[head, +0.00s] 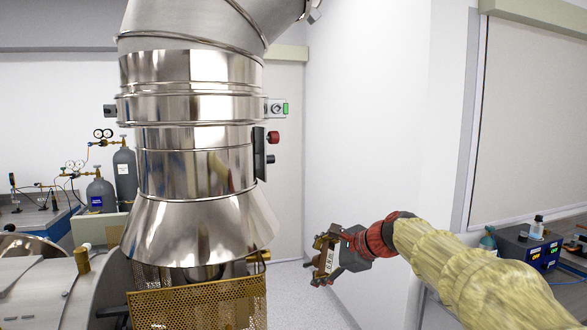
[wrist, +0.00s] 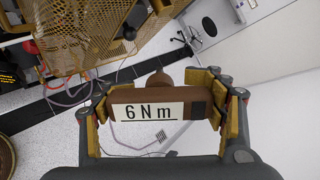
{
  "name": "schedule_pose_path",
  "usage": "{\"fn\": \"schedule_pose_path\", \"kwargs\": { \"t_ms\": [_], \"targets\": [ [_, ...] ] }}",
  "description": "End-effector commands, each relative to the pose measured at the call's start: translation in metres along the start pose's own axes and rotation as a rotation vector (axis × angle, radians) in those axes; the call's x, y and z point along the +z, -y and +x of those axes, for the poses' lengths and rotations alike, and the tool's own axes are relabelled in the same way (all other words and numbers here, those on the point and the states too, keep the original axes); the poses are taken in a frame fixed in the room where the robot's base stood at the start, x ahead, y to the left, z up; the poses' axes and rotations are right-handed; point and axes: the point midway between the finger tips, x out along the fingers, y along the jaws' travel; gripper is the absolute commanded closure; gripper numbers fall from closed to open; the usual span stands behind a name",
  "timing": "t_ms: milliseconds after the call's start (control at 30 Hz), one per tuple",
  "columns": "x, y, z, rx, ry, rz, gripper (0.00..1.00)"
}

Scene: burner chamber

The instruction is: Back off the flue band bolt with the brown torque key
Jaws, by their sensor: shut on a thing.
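My gripper (head: 338,255) is shut on the brown torque key (wrist: 204,106), to the right of the flue and below its cone. In the wrist view the key lies crosswise between the two finger pads of my gripper (wrist: 165,112), with a white "6 N m" label facing the camera. A round brown knob sticks out from its far side. In the head view the key (head: 327,259) is small. The shiny metal flue has a band (head: 190,108) around it, well above my gripper.
A perforated brass guard (head: 200,305) stands under the flue cone. A black box with a red knob (head: 272,138) is on the flue's right side. Gas cylinders (head: 124,172) stand at left, a bench with instruments (head: 528,245) at right. The white wall behind my gripper is bare.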

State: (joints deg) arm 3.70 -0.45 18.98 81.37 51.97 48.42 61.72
Motion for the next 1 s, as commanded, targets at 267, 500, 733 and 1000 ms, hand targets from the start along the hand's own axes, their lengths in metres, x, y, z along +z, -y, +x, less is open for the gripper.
{"fn": "schedule_pose_path", "kwargs": {
  "t_ms": [267,500,733,1000],
  "targets": [
    [0.093,0.06,-0.061,-0.337,-0.025,0.123,0.97],
    [0.162,0.099,-0.116,-0.54,-0.023,0.153,0.97],
    [0.216,0.125,-0.167,-0.656,0.004,0.153,0.97],
    [0.273,0.147,-0.228,-0.738,0.056,0.139,0.97]
  ]
}}
